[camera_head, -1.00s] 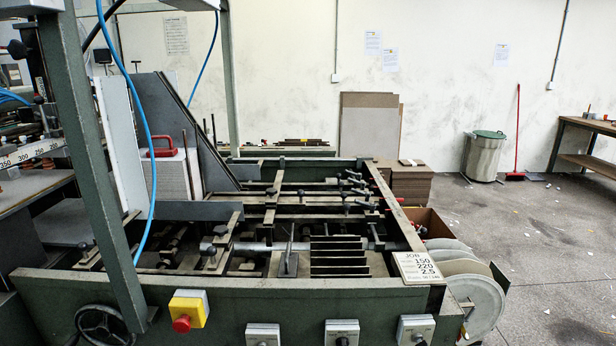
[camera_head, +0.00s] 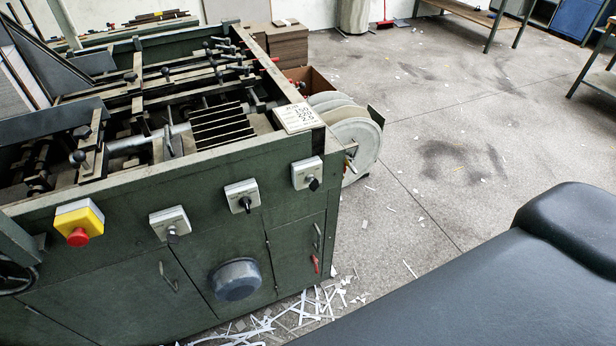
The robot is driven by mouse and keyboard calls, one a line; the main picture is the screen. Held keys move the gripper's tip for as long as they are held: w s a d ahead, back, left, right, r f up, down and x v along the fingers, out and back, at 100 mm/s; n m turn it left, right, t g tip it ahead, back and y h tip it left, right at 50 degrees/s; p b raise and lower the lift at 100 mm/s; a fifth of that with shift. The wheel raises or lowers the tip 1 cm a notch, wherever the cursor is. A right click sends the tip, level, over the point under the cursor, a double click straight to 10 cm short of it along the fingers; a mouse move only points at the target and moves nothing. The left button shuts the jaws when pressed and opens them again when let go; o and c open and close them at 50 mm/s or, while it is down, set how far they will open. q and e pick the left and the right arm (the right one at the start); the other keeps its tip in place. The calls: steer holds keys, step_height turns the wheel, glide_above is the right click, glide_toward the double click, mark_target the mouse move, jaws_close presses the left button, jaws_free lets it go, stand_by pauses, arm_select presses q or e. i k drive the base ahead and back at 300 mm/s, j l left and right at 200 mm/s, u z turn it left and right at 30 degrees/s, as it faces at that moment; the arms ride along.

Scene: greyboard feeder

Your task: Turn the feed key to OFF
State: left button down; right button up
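The green feeder machine (camera_head: 120,250) stands at the left of the head view. Its front panel carries three grey switch boxes with dark knobs: a left one (camera_head: 168,220), a middle one (camera_head: 241,195) and a right one (camera_head: 306,172). Their labels are too small to read, so I cannot tell which holds the feed key or where it points. Neither of my grippers is in view.
A yellow box with a red button (camera_head: 78,237) sits left of the switches. A job card (camera_head: 298,118) lies on the machine's corner beside white discs (camera_head: 358,142). Paper strips (camera_head: 300,312) litter the floor at its foot. The floor to the right (camera_head: 450,130) is mostly clear.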

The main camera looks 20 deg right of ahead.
mark_target(314, 185)
steer(key=l+u, duration=0.25)
steer(key=u, duration=0.15)
steer(key=i+l+u, duration=0.1)
steer(key=l+u, duration=0.45)
steer(key=l, duration=0.25)
steer(key=k+l+u, duration=0.15)
steer(key=l, duration=0.2)
steer(key=k+l, duration=0.1)
steer(key=l, duration=0.6)
steer(key=l+u, duration=0.1)
steer(key=l, duration=0.6)
steer(key=k+l, duration=0.15)
steer(key=l, duration=0.55)
